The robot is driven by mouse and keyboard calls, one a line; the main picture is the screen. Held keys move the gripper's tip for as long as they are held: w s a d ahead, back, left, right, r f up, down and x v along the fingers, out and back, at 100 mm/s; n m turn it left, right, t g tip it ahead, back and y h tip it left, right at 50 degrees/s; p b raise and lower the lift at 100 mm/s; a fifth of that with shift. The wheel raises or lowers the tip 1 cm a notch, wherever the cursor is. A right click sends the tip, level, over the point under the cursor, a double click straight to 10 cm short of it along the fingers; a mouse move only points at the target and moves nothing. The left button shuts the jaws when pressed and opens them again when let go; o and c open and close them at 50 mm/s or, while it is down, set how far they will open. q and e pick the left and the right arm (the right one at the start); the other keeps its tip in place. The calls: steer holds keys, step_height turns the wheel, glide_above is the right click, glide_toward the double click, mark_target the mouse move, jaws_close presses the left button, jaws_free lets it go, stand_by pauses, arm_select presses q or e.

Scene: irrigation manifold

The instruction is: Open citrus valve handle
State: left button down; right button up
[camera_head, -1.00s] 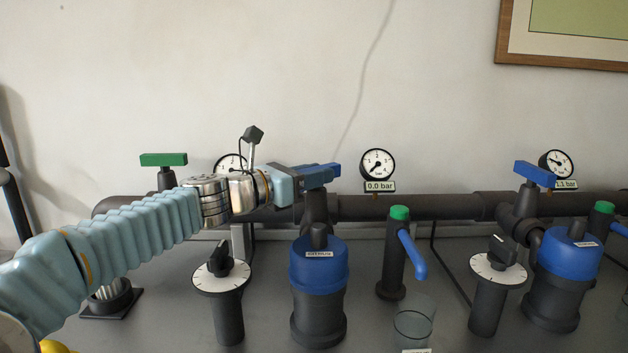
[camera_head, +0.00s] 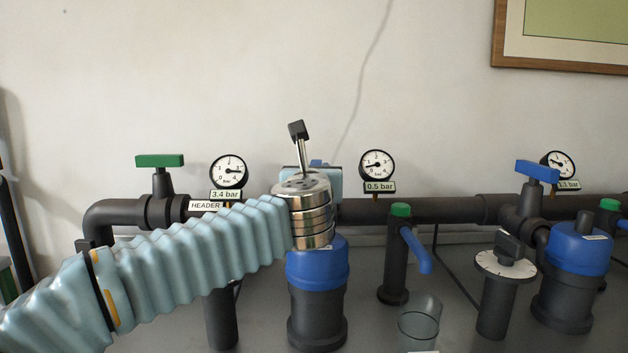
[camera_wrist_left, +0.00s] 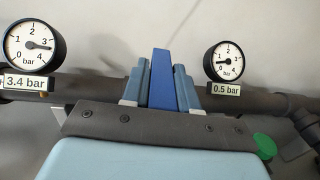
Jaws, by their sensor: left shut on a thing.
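The citrus valve handle is a blue bar (camera_wrist_left: 162,80), held between the two fingers of my left gripper (camera_wrist_left: 160,88) in the left wrist view. There it points away from the gripper toward the wall. In the head view my left wrist hides most of the handle and the gripper; only a bit of blue shows above. The blue-capped filter (camera_head: 317,266) stands below my wrist, its label now covered. The gauge (camera_head: 376,165) right of the valve reads 0.5 bar, also in the left wrist view (camera_wrist_left: 229,61). My right gripper is not in view.
The header gauge (camera_head: 229,171) reads 3.4 bar, beside a green handle (camera_head: 160,161). A green-topped tap with a blue lever (camera_head: 416,251) stands above a clear beaker (camera_head: 419,322). Another blue handle (camera_head: 537,171) and a dial (camera_head: 505,262) are at right.

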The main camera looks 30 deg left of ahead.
arm_select(q)
steer(key=shift+n+g+y, duration=0.5)
steer(key=shift+n+y, duration=0.1)
steer(key=shift+y, duration=0.3)
steer(key=c, duration=1)
jaws_free()
steer(key=shift+w, duration=0.1)
steer(key=shift+o, duration=0.2)
step_height(320, 180, up, 3)
steer(key=shift+f+p, duration=0.1)
steer(key=shift+p, duration=0.25)
steer(key=s+r, duration=0.1)
steer(key=s+d+r, duration=0.1)
steer(key=r, duration=0.1)
steer(key=s+d+r+p, duration=0.1)
steer(key=r, duration=0.1)
steer(key=shift+s+d+r, duration=0.1)
steer(key=shift+s+r, duration=0.1)
steer(key=shift+s, duration=0.05)
steer(key=s+d+r, duration=0.4)
steer(key=s+d, duration=0.1)
steer(key=s, duration=0.3)
steer(key=shift+s+r, duration=0.25)
steer(key=shift+r, duration=0.15)
steer(key=shift+d, duration=0.1)
